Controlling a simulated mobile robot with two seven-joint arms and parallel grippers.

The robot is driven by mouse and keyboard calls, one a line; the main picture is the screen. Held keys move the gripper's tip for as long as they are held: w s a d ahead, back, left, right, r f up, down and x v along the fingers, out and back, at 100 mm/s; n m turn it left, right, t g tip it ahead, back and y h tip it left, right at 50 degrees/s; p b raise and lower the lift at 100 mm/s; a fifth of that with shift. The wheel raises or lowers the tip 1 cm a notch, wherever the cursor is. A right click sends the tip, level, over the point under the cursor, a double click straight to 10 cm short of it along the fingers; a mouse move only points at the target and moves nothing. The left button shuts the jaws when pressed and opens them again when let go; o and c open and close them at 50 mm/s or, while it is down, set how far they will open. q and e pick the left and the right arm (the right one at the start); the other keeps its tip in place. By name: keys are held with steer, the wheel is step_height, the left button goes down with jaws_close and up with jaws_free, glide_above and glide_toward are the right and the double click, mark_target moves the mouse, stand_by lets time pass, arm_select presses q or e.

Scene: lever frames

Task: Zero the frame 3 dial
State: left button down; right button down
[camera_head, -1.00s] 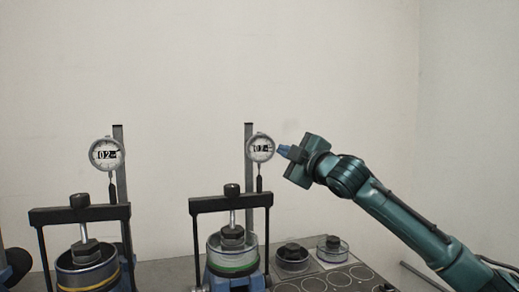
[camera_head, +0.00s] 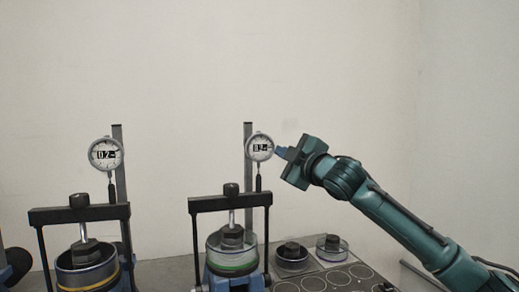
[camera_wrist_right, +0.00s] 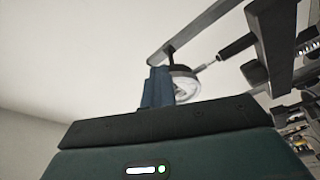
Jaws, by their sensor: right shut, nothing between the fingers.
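A round white dial (camera_head: 260,147) with a dark display is on a post above the right lever frame (camera_head: 230,203). Its digits are too small to read surely. A second dial (camera_head: 105,154) is above the left lever frame (camera_head: 79,214). I see no frame numbers. My right gripper (camera_head: 280,153), blue fingers shut and empty, points left at the right dial's right edge. I cannot tell if the fingertips touch it. In the right wrist view the fingers (camera_wrist_right: 157,86) partly overlap a dial (camera_wrist_right: 184,86), seen edge-on. My left gripper is out of view.
A thin post (camera_head: 248,190) stands behind the right dial. The wall behind is bare.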

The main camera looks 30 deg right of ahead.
steer(key=shift+w+a+f, duration=0.1)
steer(key=shift+a+f, duration=0.5)
steer(key=shift+f, duration=0.3)
steer(key=shift+w+a+f, duration=0.1)
steer(key=shift+a+f, duration=0.35)
stand_by(0.3)
steer(key=shift+f, duration=0.1)
steer(key=s+b, duration=0.2)
steer(key=s, duration=0.4)
steer(key=shift+a+f+b, duration=0.35)
steer(key=shift+a, duration=0.1)
steer(key=shift+w, duration=0.1)
